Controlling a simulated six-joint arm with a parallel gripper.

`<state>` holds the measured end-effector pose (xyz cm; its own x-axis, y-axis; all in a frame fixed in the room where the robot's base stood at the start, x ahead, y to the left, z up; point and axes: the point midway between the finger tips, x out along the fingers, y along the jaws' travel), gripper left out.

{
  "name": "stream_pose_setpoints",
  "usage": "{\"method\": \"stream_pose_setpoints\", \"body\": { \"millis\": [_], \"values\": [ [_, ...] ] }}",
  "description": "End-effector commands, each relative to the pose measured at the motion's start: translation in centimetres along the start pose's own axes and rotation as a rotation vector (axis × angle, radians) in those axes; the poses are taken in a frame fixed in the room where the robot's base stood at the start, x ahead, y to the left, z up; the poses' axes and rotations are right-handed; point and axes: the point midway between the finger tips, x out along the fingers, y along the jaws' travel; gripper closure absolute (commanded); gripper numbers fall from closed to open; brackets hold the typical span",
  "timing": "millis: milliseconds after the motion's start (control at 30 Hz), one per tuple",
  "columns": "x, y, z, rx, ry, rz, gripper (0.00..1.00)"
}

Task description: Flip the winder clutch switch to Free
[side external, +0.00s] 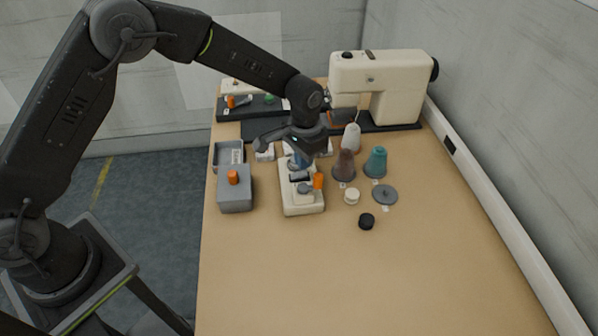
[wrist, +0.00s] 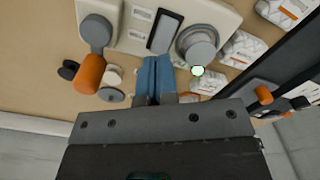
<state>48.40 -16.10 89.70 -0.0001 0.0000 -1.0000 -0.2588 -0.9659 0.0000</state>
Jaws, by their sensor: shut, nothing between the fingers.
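The cream winder unit (side external: 303,207) stands on the table below my gripper. In the wrist view a round grey part (wrist: 197,45) is to the right of the rocker, and a grey round part (wrist: 96,30) with an orange handle (wrist: 89,73) is to the left. My gripper (wrist: 153,78) is shut and empty, its blue fingertips pointing toward the unit close to the rocker. Contact cannot be told.
A grey box (side external: 236,195) with an orange knob stands left of the winder, with a grey tray (side external: 228,155) behind it. Thread cones (side external: 376,162), a grey disc (side external: 385,195) and a black cap (side external: 367,221) are to the right. A sewing machine (side external: 380,85) stands behind. The front table is clear.

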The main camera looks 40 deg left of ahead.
Motion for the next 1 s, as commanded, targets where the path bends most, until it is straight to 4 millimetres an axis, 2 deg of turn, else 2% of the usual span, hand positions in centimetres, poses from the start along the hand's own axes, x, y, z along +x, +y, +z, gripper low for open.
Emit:
{"method": "stream_pose_setpoints", "body": {
  "millis": [1000],
  "values": [
    [1.2, 0.0, 0.0, 0.0, -0.001, 0.0, 1.0]
  ]
}}
